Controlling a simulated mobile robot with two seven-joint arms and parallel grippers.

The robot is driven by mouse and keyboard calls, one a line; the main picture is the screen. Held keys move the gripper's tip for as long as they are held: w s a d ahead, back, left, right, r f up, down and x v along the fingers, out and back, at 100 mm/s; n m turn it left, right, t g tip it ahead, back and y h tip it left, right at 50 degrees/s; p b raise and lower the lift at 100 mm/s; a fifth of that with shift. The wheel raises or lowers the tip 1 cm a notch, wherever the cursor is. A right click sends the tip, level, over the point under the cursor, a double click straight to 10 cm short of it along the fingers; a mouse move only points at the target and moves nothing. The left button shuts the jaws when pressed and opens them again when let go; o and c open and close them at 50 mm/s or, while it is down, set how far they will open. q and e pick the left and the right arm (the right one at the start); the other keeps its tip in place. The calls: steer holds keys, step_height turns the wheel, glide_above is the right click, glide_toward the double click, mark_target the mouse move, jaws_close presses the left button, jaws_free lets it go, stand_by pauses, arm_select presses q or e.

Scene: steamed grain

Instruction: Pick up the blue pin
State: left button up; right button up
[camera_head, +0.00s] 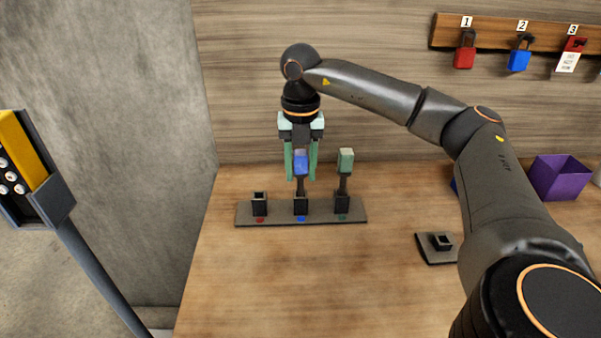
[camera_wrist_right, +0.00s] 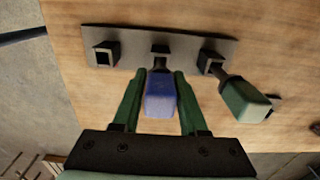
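The blue pin (camera_head: 301,165) stands upright in the middle socket of a dark rack (camera_head: 280,219), above a blue mark. My right gripper (camera_head: 301,176) points down from above with its green fingers on either side of the pin's head. In the right wrist view the blue head (camera_wrist_right: 160,95) lies between the two fingers (camera_wrist_right: 160,88), with narrow gaps beside it, so the gripper looks open. Contact is hard to judge. My left gripper is not in view.
A green pin (camera_head: 345,161) stands in the rack's right socket, close to my right gripper. The left socket (camera_head: 259,203) is empty. A small single-socket base (camera_head: 436,251) and a purple box (camera_head: 560,178) are to the right. Padlocks hang on the wall rail (camera_head: 490,36). The front tabletop is clear.

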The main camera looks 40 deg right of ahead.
jaws_close()
stand_by(0.3)
step_height(320, 180, up, 10)
steer(key=shift+p, duration=0.85)
steer(key=shift+r+p, duration=0.3)
steer(key=shift+r, duration=0.1)
steer(key=shift+r+p, duration=0.5)
steer(key=shift+p, duration=0.05)
step_height(320, 180, up, 5)
steer(key=p, duration=0.5)
steer(key=shift+f, duration=0.1)
